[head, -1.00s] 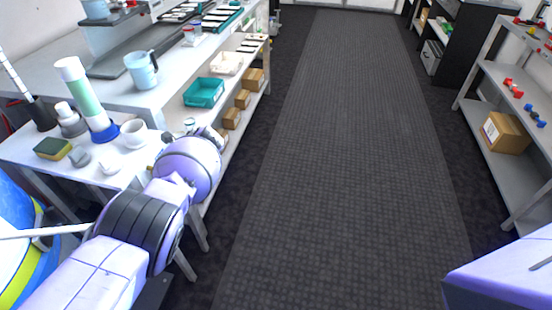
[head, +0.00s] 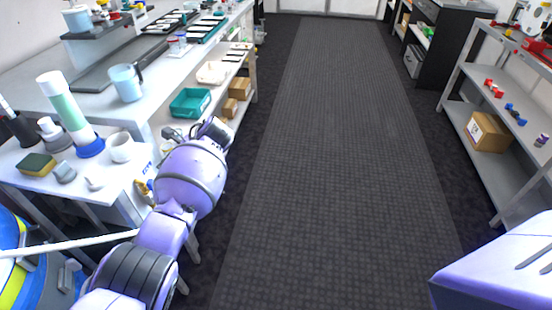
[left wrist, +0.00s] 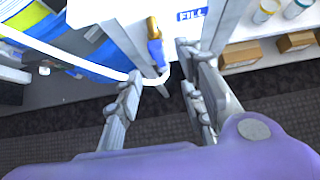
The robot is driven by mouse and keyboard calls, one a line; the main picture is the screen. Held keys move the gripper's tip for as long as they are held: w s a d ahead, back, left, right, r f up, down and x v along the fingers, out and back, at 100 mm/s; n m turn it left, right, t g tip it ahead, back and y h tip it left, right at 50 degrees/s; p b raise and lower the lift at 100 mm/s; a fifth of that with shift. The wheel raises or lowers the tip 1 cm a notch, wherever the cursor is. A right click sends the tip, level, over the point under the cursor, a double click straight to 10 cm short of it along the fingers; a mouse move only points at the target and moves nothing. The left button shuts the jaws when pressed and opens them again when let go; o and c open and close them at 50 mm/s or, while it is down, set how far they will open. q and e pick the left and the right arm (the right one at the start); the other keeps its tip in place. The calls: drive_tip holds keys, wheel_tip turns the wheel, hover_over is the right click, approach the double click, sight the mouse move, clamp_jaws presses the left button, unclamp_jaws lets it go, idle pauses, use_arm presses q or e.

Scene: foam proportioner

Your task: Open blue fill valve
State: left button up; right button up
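The fill valve shows in the left wrist view as a brass body (left wrist: 153,27) with a blue handle (left wrist: 155,52), beside a white bench leg and below a blue "FILL" label (left wrist: 191,14). A small brass part (head: 144,187) shows at the bench edge in the head view, partly hidden by my arm. My left gripper (left wrist: 160,68) is open, its two fingers apart with the blue handle beyond and between their tips. I see no clear contact. It also shows beside the bench in the head view (head: 194,130). My right gripper is out of view.
A white hose (left wrist: 85,55) runs to the valve area from a blue and yellow drum (head: 15,255). The bench (head: 90,185) holds a white mug (head: 121,147), a tall tube (head: 68,112) and a sponge (head: 36,165). The aisle (head: 335,150) is clear; shelves (head: 480,165) stand at right.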

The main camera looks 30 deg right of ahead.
use_arm(q)
drive_tip(key=shift+v, duration=1.55)
